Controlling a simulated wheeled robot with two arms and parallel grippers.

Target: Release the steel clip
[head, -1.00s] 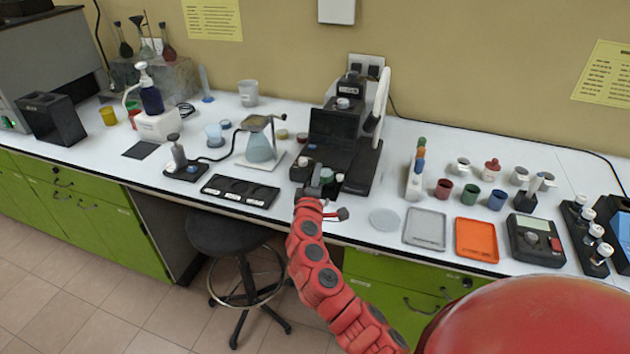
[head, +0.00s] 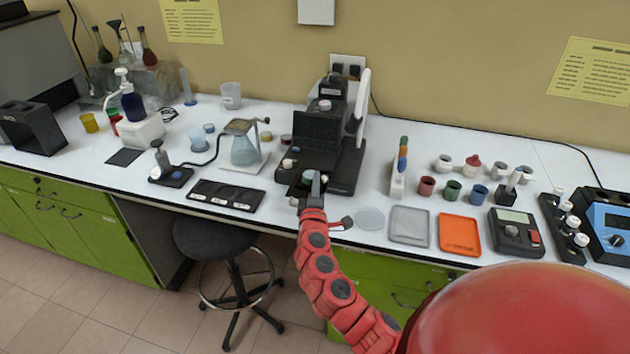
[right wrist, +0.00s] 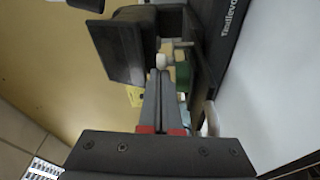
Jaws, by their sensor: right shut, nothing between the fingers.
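The black instrument (head: 322,128) stands at the back middle of the bench, with a low front platform. My right gripper (head: 315,182) is at the front edge of this platform, its fingers shut and empty. In the right wrist view the fingertips (right wrist: 166,76) are close to a white knob (right wrist: 161,61) and a green cylinder (right wrist: 184,73) on the instrument (right wrist: 118,50). I cannot tell whether they touch. I cannot make out the steel clip for certain; a small metal-looking piece (right wrist: 184,44) shows above the green cylinder. My left gripper is not in view.
A black tray (head: 227,195) and a glass flask on a stand (head: 244,150) are left of the gripper. A clear round dish (head: 370,218), a grey tray (head: 409,227) and an orange tray (head: 459,235) are to its right. A stool (head: 211,235) stands below the bench.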

